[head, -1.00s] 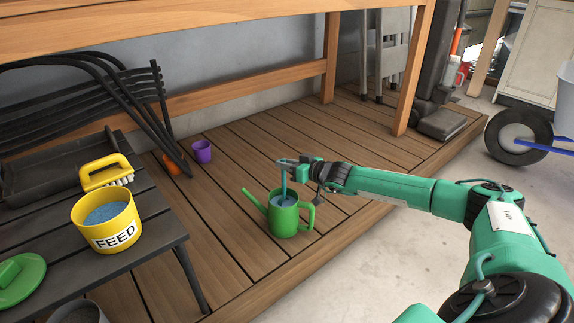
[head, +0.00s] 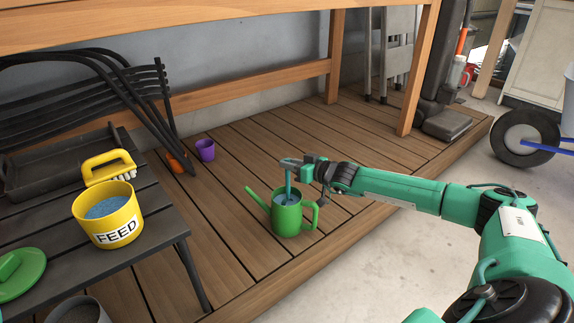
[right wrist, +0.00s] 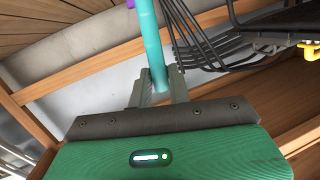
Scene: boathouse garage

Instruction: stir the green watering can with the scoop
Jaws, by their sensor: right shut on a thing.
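The green watering can (head: 287,215) stands upright on the wooden deck, its spout to the left and its handle to the right. My right gripper (head: 290,163) is above the can's opening, shut on the teal scoop (head: 288,182). The scoop hangs down into the can, and its lower end is hidden inside. In the right wrist view the scoop's teal handle (right wrist: 150,45) sits between the two grey fingers (right wrist: 159,88). My left gripper is not in view.
A dark slatted table (head: 155,240) at the left holds the yellow FEED bucket (head: 118,232), a yellow brush (head: 106,168) and a green lid (head: 22,273). A purple cup (head: 205,150) stands on the deck behind the can. A wheelbarrow wheel (head: 525,138) is at the right.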

